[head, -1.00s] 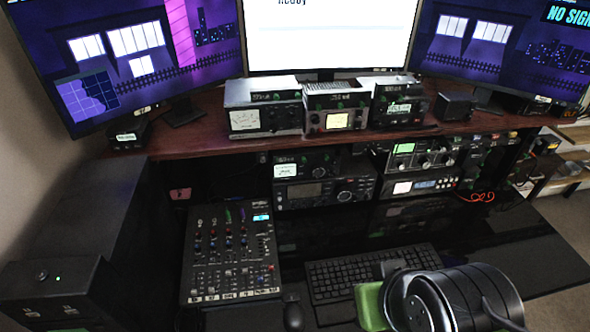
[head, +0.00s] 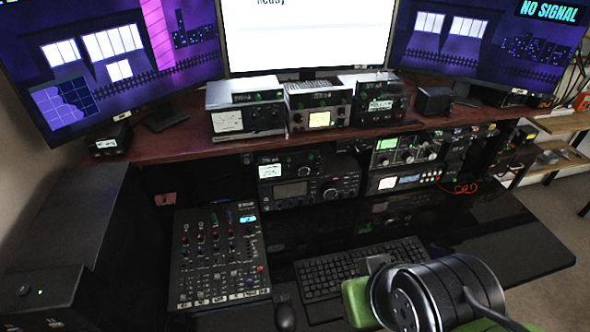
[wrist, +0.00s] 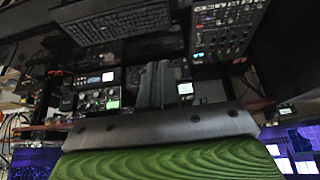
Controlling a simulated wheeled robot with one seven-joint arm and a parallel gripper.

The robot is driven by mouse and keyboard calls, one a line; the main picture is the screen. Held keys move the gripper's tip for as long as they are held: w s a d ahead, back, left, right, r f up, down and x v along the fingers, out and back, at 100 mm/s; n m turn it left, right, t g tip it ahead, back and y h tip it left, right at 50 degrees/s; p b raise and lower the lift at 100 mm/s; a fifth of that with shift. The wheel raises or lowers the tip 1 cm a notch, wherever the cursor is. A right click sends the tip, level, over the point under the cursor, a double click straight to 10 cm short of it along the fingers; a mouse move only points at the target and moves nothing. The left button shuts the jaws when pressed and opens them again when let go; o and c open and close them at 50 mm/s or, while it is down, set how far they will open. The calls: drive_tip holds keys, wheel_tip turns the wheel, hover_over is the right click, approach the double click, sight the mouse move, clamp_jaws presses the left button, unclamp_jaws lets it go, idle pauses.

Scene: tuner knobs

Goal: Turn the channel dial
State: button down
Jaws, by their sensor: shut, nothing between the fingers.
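No knob label is legible, so I cannot tell which one is the channel dial. Knobs show on a black radio (head: 308,190) on the lower shelf, including a large round knob (head: 330,193) right of its display. More knobs show on the unit with a green display (head: 405,150) to its right. My gripper (wrist: 156,80) is shut and empty; in the upside-down wrist view its fingers point toward the equipment shelf and cover part of it. In the head view my arm's dark wrist and green part are at lower right, over the keyboard's right end, apart from the radios.
A mixer (head: 217,256) stands at left on the black desk, with a keyboard (head: 360,268) and mouse (head: 285,312) beside it. Several meter boxes, such as the left one (head: 245,107), stand on the wooden shelf (head: 180,145) below three monitors. The desk's right part (head: 500,245) is clear.

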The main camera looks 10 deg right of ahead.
sight(304, 171)
drive_tip(key=c, duration=1.8)
unclamp_jaws()
